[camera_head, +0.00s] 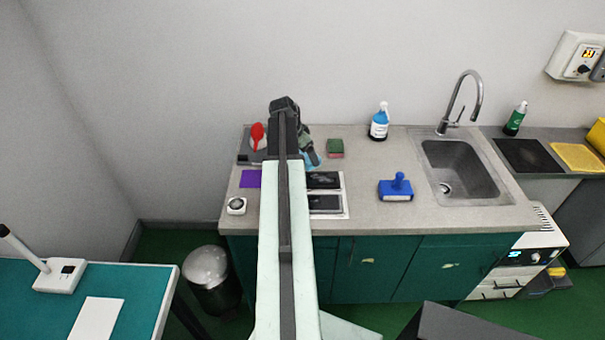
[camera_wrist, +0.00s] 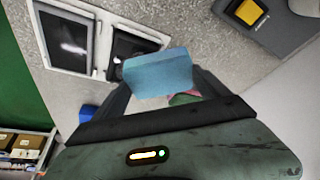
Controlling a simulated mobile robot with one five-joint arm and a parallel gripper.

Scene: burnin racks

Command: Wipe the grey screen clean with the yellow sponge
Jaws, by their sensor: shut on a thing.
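My gripper (camera_wrist: 160,84) is shut on a light blue block (camera_wrist: 158,72), not a yellow one. The block also shows in part beside my arm in the head view (camera_head: 311,161). It is held near the screens; I cannot tell whether it touches anything. Two dark screens lie in a white tray (camera_head: 346,193): a back screen (camera_head: 324,180) and a front screen (camera_head: 326,203). Pale smears show on both. In the wrist view the front screen (camera_wrist: 67,40) is on the left, and the block partly covers the back screen (camera_wrist: 123,46). A yellow block (camera_wrist: 248,11) sits on a grey base.
A green and red block (camera_head: 335,148) lies behind the screens. A blue-handled tool (camera_head: 396,188), spray bottle (camera_head: 379,124) and sink (camera_head: 458,168) are to the right. A purple sheet (camera_head: 250,179), red item (camera_head: 257,134) and small white device (camera_head: 236,206) are left of my arm.

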